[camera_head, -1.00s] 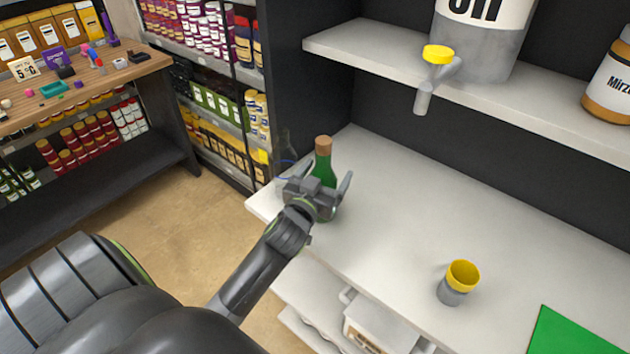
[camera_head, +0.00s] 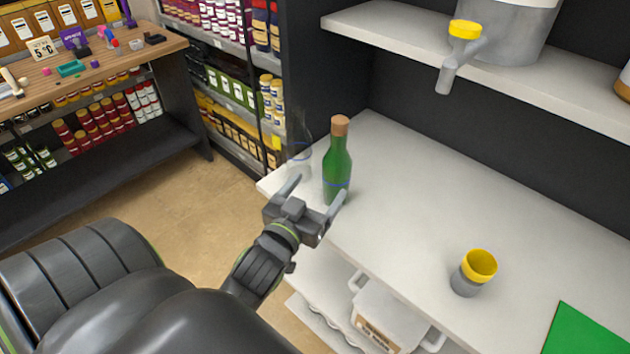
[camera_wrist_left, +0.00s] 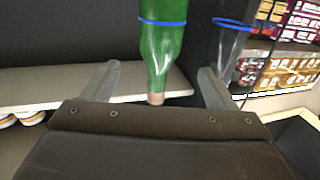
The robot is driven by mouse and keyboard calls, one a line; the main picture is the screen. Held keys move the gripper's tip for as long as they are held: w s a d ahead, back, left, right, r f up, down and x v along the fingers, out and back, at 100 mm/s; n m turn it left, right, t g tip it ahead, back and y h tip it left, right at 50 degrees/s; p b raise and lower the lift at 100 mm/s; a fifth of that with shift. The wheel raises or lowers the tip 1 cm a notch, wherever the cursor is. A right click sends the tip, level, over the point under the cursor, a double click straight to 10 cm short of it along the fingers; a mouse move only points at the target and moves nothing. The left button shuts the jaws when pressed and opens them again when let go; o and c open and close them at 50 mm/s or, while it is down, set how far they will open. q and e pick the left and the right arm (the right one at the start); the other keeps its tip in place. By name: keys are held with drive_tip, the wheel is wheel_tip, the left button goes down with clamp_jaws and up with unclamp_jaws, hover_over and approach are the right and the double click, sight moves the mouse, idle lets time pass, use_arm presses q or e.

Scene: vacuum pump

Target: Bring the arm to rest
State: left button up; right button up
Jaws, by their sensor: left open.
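My left gripper (camera_head: 312,200) is open and empty at the left front edge of the white counter. A green bottle (camera_head: 338,170) with a cork-coloured top stands upright on the counter just beyond the fingers, apart from the palm. In the left wrist view the green bottle (camera_wrist_left: 162,45) appears upside down between and beyond the two open fingers (camera_wrist_left: 155,88). A clear glass vessel (camera_head: 300,152) with a blue ring stands left of the bottle, and it also shows in the left wrist view (camera_wrist_left: 228,50). My right gripper is not in view.
A grey and yellow cup (camera_head: 474,273) and a green mat (camera_head: 588,332) are on the counter (camera_head: 430,205) to the right. A shelf (camera_head: 520,84) with a yellow-topped spout (camera_head: 460,55) overhangs the back. Below the counter is a white container (camera_head: 388,322). Open floor lies left.

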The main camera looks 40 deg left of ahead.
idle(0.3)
use_arm(q)
drive_tip(key=s+f+m+g+h, duration=0.1)
drive_tip(key=s+f+m+g, duration=0.1)
drive_tip(key=s+f+g, duration=1.55)
wheel_tip(320, 180, down, 24)
drive_tip(key=s+a+f+t, duration=0.1)
drive_tip(key=s+a+t, duration=0.1)
drive_tip(key=s+d+f+g+h+b, duration=0.1)
drive_tip(key=s+f, duration=1.4)
drive_tip(key=shift+d+f+n, duration=0.15)
drive_tip(key=shift+d+n, duration=0.15)
drive_tip(key=shift+d, duration=0.1)
